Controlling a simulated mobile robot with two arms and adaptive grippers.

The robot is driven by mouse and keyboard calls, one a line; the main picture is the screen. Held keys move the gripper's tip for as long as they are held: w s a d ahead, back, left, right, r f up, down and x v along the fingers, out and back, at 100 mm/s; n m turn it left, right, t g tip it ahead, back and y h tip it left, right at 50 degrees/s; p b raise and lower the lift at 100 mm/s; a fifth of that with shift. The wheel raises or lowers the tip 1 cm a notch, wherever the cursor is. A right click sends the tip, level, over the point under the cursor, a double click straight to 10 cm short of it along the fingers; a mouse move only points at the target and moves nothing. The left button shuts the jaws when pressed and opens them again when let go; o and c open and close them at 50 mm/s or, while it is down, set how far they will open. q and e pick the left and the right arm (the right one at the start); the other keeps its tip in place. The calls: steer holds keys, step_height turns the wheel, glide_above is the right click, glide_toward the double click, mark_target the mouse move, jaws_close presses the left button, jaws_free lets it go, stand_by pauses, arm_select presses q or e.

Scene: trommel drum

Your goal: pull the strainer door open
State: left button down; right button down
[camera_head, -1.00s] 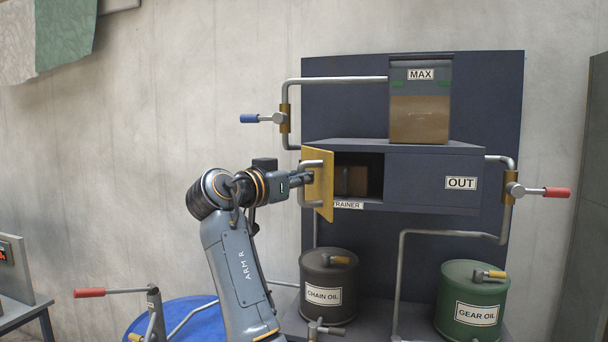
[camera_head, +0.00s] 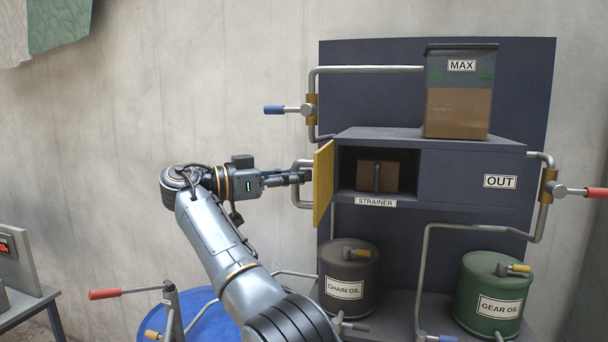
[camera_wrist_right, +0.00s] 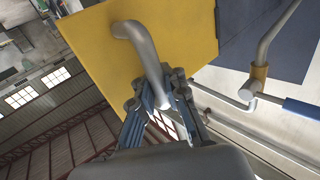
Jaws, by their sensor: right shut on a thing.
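The strainer door (camera_head: 323,184) is a yellow panel, swung wide open at the left side of the strainer box (camera_head: 374,144). Its grey bar handle (camera_head: 302,163) is on the door's outer face, and it also shows large in the right wrist view (camera_wrist_right: 140,45). My right gripper (camera_head: 300,177) is shut on this handle; in the wrist view its fingers (camera_wrist_right: 160,105) close around the lower part of the bar. Inside the open box is a brown block with a dark handle (camera_head: 377,176). My left gripper is not in view.
A tank marked MAX (camera_head: 461,95) stands on the box. Chain oil (camera_head: 348,275) and gear oil (camera_head: 492,290) drums stand below. A blue-handled valve (camera_head: 287,110) is above the door, a red-handled one (camera_head: 580,191) at right. The wall left of the door is clear.

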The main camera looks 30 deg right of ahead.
steer(key=shift+a, duration=0.1)
stand_by(0.4)
steer(key=c, duration=1.6)
jaws_free()
steer(key=shift+o, duration=1.2)
steer(key=shift+s+a, duration=0.1)
steer(key=shift+a, duration=0.1)
steer(key=shift+s+a+r, duration=0.1)
steer(key=shift+a+r, duration=0.05)
steer(key=shift+w+d, duration=0.2)
steer(key=shift+d, duration=0.1)
